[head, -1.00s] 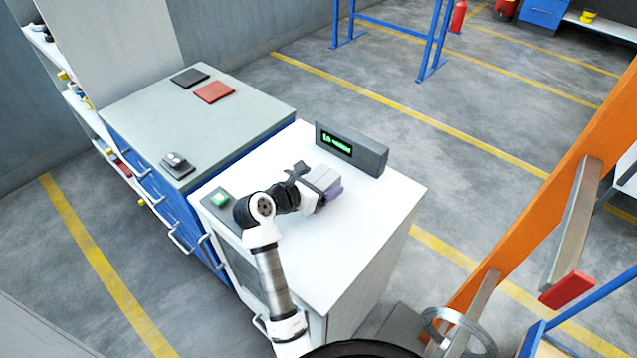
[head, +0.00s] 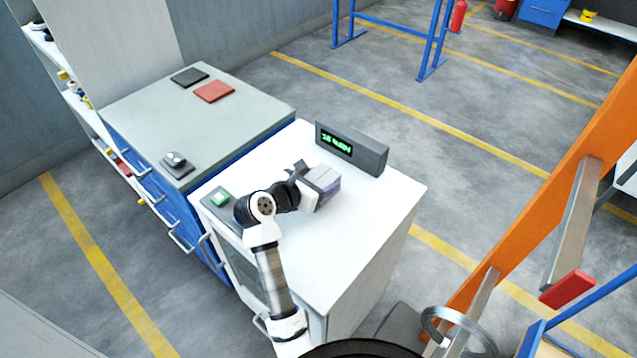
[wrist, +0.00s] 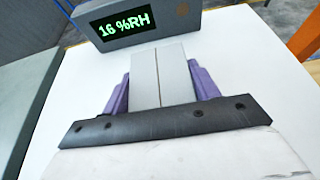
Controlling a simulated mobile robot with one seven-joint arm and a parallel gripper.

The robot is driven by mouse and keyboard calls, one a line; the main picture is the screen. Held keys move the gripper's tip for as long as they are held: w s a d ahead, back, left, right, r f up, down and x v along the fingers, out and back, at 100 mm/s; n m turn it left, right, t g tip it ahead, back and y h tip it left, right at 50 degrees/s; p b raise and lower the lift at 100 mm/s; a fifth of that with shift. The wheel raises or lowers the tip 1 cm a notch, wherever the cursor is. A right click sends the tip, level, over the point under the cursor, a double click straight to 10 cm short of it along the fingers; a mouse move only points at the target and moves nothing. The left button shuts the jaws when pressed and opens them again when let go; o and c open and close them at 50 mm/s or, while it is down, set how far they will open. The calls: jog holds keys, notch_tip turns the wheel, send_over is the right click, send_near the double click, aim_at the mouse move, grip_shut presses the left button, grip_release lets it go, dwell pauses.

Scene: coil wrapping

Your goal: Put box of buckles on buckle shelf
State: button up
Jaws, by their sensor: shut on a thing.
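My gripper (head: 318,184) is over the white cabinet top, in front of the display box. White shelves (head: 75,98) stand at the far left; I cannot tell which is the buckle shelf.
A grey display box (head: 352,150) with green text stands on the white cabinet (head: 375,215) behind my gripper. A blue drawer cabinet (head: 240,115) adjoins at left, bearing red and black pads. An orange beam (head: 560,185) slants at right. The white top's right side is clear.

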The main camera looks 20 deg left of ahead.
aim_at(318, 179)
notch_tip(318, 179, up, 20)
jog(key=b, duration=0.3)
